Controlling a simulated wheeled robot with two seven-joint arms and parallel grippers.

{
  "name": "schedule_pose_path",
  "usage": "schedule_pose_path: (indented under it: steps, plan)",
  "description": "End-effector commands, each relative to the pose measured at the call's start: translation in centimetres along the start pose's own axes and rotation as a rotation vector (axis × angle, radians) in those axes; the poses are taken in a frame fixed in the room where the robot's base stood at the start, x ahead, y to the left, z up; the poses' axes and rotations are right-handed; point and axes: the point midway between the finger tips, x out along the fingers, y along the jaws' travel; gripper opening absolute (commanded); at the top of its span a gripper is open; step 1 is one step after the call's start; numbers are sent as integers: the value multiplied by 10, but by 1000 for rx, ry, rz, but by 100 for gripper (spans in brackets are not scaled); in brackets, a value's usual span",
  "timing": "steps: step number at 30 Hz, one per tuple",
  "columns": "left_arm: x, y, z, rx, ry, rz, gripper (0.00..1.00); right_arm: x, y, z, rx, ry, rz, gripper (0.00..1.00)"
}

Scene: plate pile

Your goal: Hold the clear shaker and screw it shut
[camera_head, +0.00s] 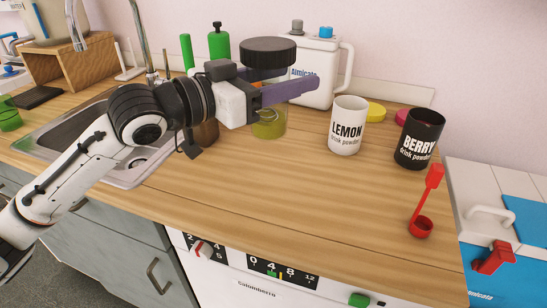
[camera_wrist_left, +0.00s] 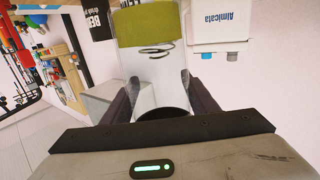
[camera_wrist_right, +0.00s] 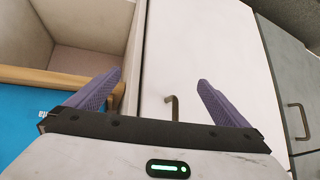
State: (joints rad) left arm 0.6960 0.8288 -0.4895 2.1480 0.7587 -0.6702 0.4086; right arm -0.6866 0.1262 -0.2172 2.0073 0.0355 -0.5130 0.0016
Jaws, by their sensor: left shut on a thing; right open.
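The clear shaker (camera_head: 268,126) has yellow-green contents in its lower part and a wide black lid (camera_head: 268,50) at its top. My left gripper (camera_head: 285,93) is shut around the shaker below the lid, and the shaker is upright. In the left wrist view the shaker (camera_wrist_left: 150,62) lies between the fingers, with a wire coil showing inside. I cannot tell how tightly the lid sits, or whether the base touches the counter. My right gripper (camera_wrist_right: 160,85) is open and empty in the right wrist view, and is outside the head view.
A white LEMON cup (camera_head: 347,126), a black BERRY cup (camera_head: 420,138) and a red scoop (camera_head: 422,228) stand on the wooden counter to the right. A white jug (camera_head: 318,72) stands behind the shaker. A sink (camera_head: 130,170) is at left. The front middle counter is clear.

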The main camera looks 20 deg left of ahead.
Motion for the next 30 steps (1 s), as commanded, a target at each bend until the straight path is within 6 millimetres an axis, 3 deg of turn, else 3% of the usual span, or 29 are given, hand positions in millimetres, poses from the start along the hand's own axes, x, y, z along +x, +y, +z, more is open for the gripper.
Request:
schedule_pose_path:
  steps: [3,7,20,27,30]
  plan:
    - [1,0,29,-3,-6,0,0,5,0,6,3,-1,-1,100]
    - [2,0,47,-1,-3,0,0,7,0,9,5,-3,-3,100]
    - [2,0,55,0,-1,0,0,6,0,9,5,-2,-3,100]
    - [4,0,87,-3,-3,0,0,10,2,13,3,0,-3,100]
    - [4,0,92,0,-1,0,0,10,2,12,3,1,-3,100]
